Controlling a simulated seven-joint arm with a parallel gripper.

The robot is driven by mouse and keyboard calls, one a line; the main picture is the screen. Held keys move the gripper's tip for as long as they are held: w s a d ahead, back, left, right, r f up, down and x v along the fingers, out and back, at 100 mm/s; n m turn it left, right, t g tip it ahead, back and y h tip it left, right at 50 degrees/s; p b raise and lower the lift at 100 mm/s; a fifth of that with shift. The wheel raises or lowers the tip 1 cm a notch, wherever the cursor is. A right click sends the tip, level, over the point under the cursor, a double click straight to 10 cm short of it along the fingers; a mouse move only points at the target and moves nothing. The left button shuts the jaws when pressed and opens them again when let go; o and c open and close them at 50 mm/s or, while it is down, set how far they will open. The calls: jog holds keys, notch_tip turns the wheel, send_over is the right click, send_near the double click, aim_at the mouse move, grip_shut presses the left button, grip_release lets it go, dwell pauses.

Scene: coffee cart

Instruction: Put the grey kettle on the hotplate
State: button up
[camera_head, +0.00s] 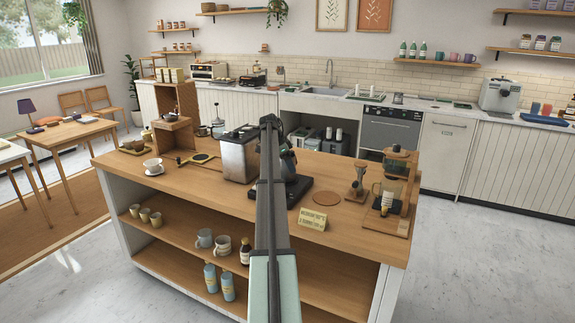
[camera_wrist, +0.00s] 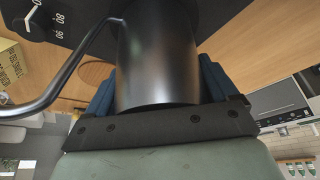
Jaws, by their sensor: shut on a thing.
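The grey kettle (camera_wrist: 158,65) fills the middle of the wrist view, its thin curved spout (camera_wrist: 75,70) reaching to the left. My gripper (camera_wrist: 158,88) is shut on its body, with a blue finger on each side. In the head view, a dark part of the kettle (camera_head: 287,163) shows just right of my arm, which hides the rest. The black hotplate (camera_head: 299,191) lies on the cart top below it; its dial and numbers show in the wrist view (camera_wrist: 75,22). I cannot tell whether the kettle's base touches the hotplate.
A steel box-shaped container (camera_head: 239,158) stands close left of my arm. A small sign (camera_head: 313,217) is at the front edge. A round cork mat (camera_head: 326,198) and wooden coffee stands (camera_head: 392,190) are to the right. A white cup (camera_head: 153,166) sits far left.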

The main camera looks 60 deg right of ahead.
jog(key=shift+f, duration=0.1)
jog(key=o, duration=1.2)
jog(key=shift+f, duration=0.1)
jog(key=v, duration=1.2)
